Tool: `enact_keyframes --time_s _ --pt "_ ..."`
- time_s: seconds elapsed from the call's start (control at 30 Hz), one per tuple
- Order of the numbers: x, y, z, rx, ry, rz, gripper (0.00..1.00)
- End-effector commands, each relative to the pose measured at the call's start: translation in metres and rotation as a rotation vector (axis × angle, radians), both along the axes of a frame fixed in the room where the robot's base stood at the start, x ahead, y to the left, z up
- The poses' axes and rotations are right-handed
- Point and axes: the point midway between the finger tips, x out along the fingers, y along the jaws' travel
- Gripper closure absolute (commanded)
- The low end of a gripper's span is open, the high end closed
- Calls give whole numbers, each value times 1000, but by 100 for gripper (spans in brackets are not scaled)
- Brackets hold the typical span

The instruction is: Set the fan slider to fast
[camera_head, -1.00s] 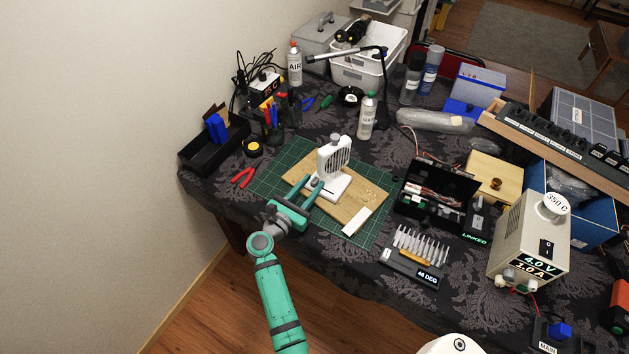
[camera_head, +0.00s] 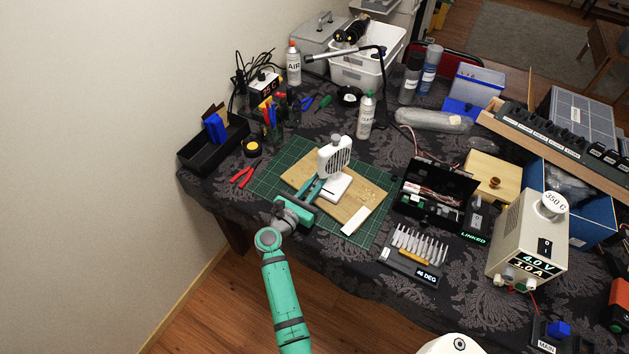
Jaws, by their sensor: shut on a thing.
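A small white desk fan (camera_head: 334,157) stands upright on a wooden board (camera_head: 362,208) on a green cutting mat (camera_head: 263,180). Its white base (camera_head: 338,187) extends toward the front. My teal gripper (camera_head: 318,187) reaches in from the lower left, with its fingertips at the near left end of the base. The fingers are close together and shut on the fan slider's small knob. The fingers largely hide the knob, and I cannot read the slider's setting.
Red pliers (camera_head: 242,177) lie to the left. A black open case (camera_head: 437,190) and a bit set (camera_head: 415,255) stand to the right. A labelled bottle (camera_head: 366,116) stands behind the fan.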

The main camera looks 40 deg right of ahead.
Motion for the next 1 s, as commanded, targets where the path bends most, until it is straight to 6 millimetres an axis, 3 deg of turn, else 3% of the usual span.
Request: enact_keyframes --time_s 0.1,0.27,0.67,0.7,0.77,1.0 --pt "-24 -9 0 -2 2 -6 100" --pt "-44 -16 0 -2 2 -4 100" --pt "-51 -18 1 -2 0 -3 100" --pt "-51 -18 1 -2 0 -3 81" --pt "-51 -19 1 -2 0 -3 67" --pt "-51 -19 1 -1 1 -4 67"
